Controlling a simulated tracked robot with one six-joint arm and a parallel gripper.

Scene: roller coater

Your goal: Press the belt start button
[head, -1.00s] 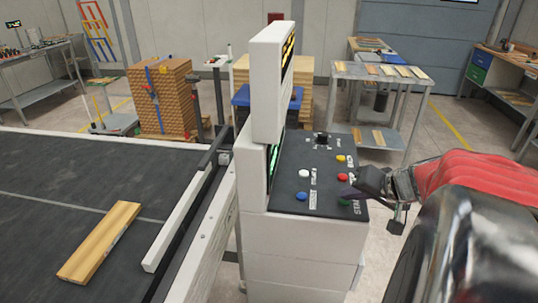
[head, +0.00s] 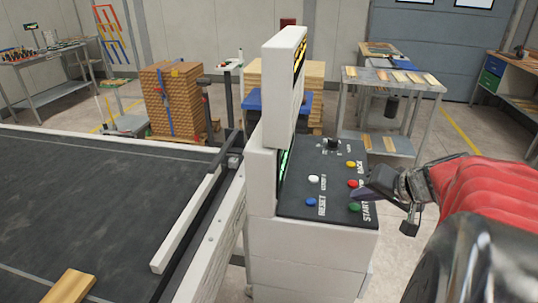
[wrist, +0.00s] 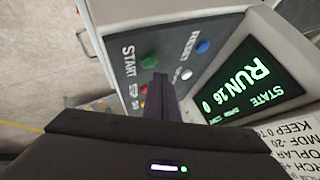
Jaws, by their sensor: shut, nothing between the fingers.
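The green button (head: 354,207) labelled START sits at the near right of the dark sloped panel (head: 300,187) on the white console. It also shows in the wrist view (wrist: 149,61), just beyond my fingertips. My gripper (head: 364,192) is shut and empty, at the panel's right edge between the green button and the red button (head: 352,184). In the wrist view its shut fingers (wrist: 158,80) point at the panel beside the green button; a small gap seems to show, but contact is unclear. The screen (wrist: 241,86) reads STATE RUN 16 0.
Blue (head: 311,202), white (head: 314,179) and yellow (head: 351,164) buttons are on the same panel. An upright white display housing (head: 283,90) stands at its left. The dark belt (head: 110,200) carries a wooden board (head: 70,287). Floor right of the console is open.

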